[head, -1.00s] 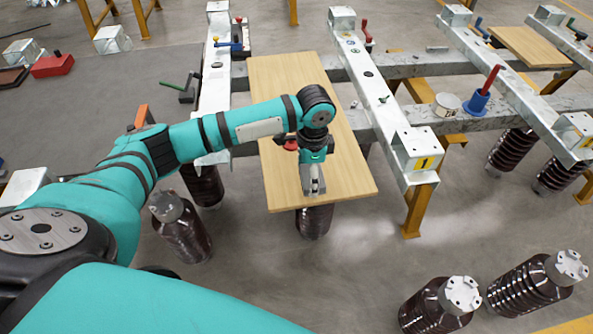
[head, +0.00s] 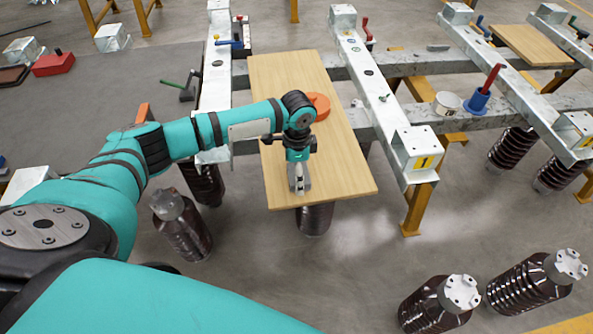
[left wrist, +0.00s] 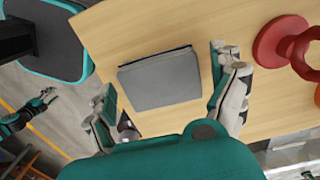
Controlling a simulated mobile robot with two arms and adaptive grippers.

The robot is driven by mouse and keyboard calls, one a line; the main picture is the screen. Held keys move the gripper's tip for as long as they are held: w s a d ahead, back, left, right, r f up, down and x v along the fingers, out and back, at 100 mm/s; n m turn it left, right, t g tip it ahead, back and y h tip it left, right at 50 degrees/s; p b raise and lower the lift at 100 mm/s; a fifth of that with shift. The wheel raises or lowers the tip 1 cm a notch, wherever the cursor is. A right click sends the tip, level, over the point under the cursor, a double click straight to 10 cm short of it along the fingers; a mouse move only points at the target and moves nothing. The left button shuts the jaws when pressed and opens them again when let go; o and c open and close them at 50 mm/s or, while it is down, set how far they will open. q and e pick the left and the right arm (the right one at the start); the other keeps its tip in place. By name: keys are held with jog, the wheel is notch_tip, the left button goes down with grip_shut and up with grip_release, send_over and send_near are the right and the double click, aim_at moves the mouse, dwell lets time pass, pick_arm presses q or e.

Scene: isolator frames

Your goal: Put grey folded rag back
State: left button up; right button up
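The grey folded rag (left wrist: 160,80) lies flat on the wooden board (left wrist: 125,30), which also shows in the head view (head: 345,165). My left gripper (left wrist: 167,73) is open, with its fingers on either side of the rag in the left wrist view. They do not visibly grip it. In the head view my left gripper (head: 300,190) points down over the near part of the board and hides the rag. A teal and black arm with a small gripper (left wrist: 48,96), apparently my right, shows at the left wrist view's left edge; its fingers are too small to judge.
An orange round object (head: 319,106) lies on the board behind my left wrist. A red ring-shaped object (left wrist: 283,42) is right of the fingers in the left wrist view. Metal rails (head: 375,95) flank the board. Dark ribbed insulators (head: 440,305) stand on the floor.

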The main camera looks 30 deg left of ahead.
pick_arm(q)
notch_tip(320, 180, up, 12)
dwell(0.7)
